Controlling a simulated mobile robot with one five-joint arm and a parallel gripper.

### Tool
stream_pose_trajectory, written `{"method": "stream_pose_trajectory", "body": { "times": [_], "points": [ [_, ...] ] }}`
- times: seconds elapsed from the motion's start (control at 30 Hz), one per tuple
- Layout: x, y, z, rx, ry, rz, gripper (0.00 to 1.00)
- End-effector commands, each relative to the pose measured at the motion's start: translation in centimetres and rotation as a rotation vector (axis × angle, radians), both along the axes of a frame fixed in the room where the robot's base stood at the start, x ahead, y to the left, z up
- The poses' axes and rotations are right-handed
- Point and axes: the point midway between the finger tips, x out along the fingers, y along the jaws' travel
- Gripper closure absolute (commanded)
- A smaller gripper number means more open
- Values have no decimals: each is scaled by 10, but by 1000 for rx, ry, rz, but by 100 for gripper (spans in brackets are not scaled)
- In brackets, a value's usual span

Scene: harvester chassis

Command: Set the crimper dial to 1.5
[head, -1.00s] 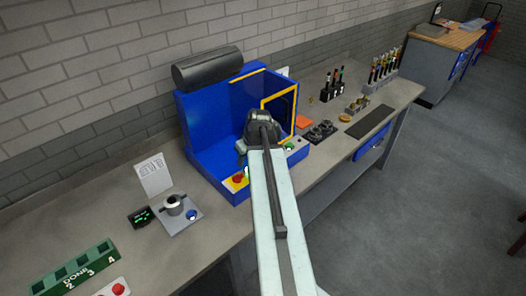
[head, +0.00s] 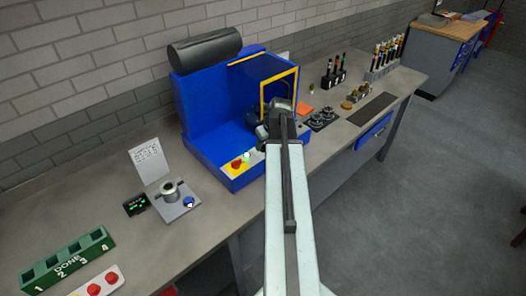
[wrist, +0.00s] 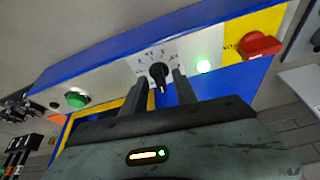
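The crimper (head: 212,125) is a blue machine on the bench in the head view. Its black dial (wrist: 158,74) sits on a pale panel with small marks, too small to read, in the wrist view. The dial's narrow end points toward the bottom of that picture. My gripper (wrist: 162,80) is open, with its two dark fingers on either side of the dial; I cannot tell whether they touch it. In the head view my gripper (head: 268,132) is at the crimper's front panel and hides the dial.
On the panel, the wrist view shows a lit green lamp (wrist: 204,66), a red knob (wrist: 260,45) on yellow and a green button (wrist: 77,99). A yellow-framed guard (head: 280,85) stands above. A small grey fixture (head: 178,201) and green rack (head: 66,261) are at left.

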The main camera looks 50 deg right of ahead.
Motion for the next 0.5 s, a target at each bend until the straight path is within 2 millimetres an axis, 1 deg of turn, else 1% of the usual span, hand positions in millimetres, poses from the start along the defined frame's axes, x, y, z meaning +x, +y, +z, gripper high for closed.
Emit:
{"method": "stream_pose_trajectory", "body": {
  "times": [0.03,0.23,0.27,0.3,0.37,0.47,0.5],
  "points": [
    [1,0,-3,0,0,0,65],
    [1,0,-1,0,0,0,65],
    [1,0,-1,0,0,0,74],
    [1,0,-1,0,0,0,85],
    [1,0,-1,0,0,0,100],
    [1,0,-1,0,0,0,100],
    [1,5,-1,0,0,2,100]
  ]
}}
